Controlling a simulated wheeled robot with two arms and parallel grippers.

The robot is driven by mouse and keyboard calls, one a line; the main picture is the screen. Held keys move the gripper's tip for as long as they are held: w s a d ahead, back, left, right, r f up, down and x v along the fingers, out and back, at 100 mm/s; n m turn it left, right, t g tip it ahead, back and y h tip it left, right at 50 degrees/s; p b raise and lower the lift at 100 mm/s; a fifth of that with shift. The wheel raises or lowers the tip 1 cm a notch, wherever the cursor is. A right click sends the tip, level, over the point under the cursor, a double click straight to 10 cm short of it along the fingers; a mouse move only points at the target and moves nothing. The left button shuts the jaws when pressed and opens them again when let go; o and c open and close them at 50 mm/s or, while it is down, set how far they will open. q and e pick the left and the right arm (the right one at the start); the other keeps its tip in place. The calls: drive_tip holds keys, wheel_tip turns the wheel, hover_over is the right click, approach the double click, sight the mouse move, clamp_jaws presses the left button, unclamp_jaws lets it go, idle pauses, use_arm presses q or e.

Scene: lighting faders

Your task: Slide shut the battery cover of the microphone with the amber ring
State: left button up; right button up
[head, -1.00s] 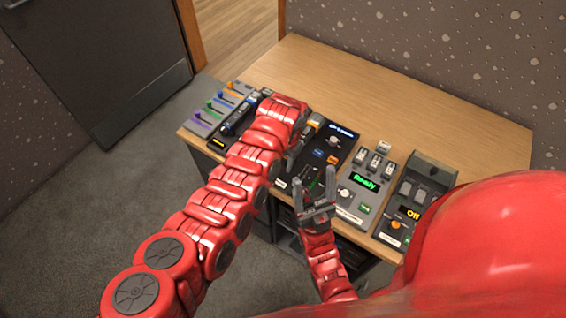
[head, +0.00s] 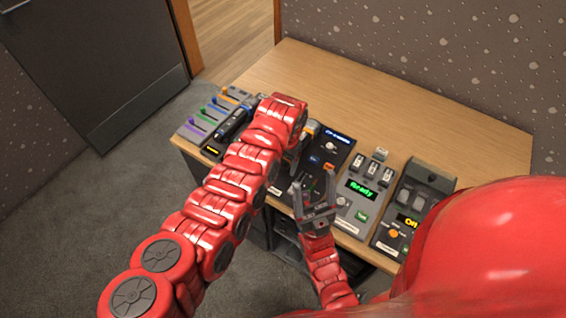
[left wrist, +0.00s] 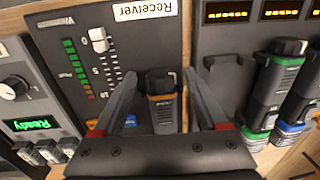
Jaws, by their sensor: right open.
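The microphone with the amber ring (left wrist: 163,98) is dark and stands between the fingers of my left gripper (left wrist: 163,118) in the left wrist view. The fingers are spread, one on each side, and look apart from it. I cannot tell how far its battery cover is open. In the head view my left arm hides most of the left gripper and the microphone. My right gripper (head: 317,196) is open and empty, in front of the desk units.
Microphones with a green ring (left wrist: 262,130) and a blue ring (left wrist: 290,128) stand beside it in the left wrist view. A receiver panel (left wrist: 140,42) has a white slider. A "Ready" unit (head: 359,195) stands further right. The back of the wooden desk (head: 400,95) is clear.

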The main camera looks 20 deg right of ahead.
sight(285, 164)
use_arm(q)
drive_tip(key=shift+r, duration=0.1)
drive_tip(key=shift+r, duration=0.2)
drive_tip(key=r, duration=0.2)
drive_tip(key=r+b, duration=0.1)
drive_tip(key=r, duration=0.1)
drive_tip(key=r+b, duration=0.1)
drive_tip(key=r, duration=0.2)
drive_tip(key=shift+s+d, duration=0.2)
drive_tip(key=shift+s, duration=0.05)
wheel_tip(285, 164, up, 10)
drive_tip(key=shift+s+d, duration=0.2)
drive_tip(key=shift+s, duration=0.2)
drive_tip(key=shift+w+f, duration=0.1)
drive_tip(key=shift+f, duration=0.05)
